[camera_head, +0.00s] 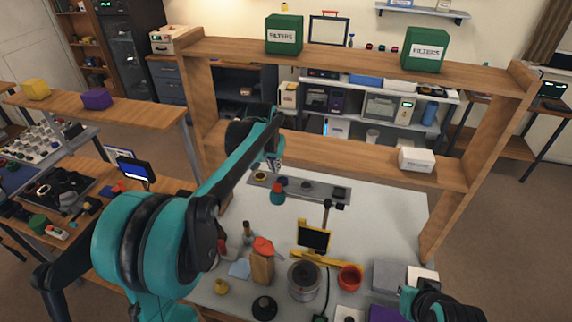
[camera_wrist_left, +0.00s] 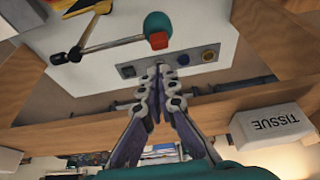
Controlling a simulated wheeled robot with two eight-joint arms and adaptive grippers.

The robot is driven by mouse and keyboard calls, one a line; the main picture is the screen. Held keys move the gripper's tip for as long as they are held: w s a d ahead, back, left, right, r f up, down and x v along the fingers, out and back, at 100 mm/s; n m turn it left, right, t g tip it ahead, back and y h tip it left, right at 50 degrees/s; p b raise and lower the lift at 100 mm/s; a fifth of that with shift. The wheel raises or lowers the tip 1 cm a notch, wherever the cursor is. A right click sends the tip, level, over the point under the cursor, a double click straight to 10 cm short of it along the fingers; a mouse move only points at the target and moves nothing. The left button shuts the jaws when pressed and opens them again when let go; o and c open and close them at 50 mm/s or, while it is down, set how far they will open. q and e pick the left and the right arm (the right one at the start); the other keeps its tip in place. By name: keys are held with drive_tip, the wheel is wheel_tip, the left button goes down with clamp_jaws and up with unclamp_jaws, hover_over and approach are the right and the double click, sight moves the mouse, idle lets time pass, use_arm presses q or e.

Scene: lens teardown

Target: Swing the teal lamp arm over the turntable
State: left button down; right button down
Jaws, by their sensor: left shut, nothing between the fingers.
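The teal lamp head (camera_head: 278,196), with a red part at its rim, hangs over the white bench behind the turntable. In the left wrist view the lamp head (camera_wrist_left: 157,22) is just beyond my fingertips, and a pale arm runs left from it to a dark joint. The grey round turntable (camera_head: 303,282) stands near the bench front. My left gripper (camera_head: 273,164) is above the back of the bench, behind the lamp head. In the wrist view its fingers (camera_wrist_left: 161,75) meet at the tips, empty and apart from the lamp.
A grey panel with knobs (camera_wrist_left: 170,66) lies below my left fingertips. A wooden shelf frame (camera_head: 340,145) crosses behind, with a white tissue box (camera_head: 416,160) on it.

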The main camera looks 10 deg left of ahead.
use_arm(q)
drive_tip(key=shift+w, duration=0.55)
drive_tip(key=x, duration=1)
drive_tip(key=shift+b, duration=0.3)
drive_tip(key=shift+s, duration=0.15)
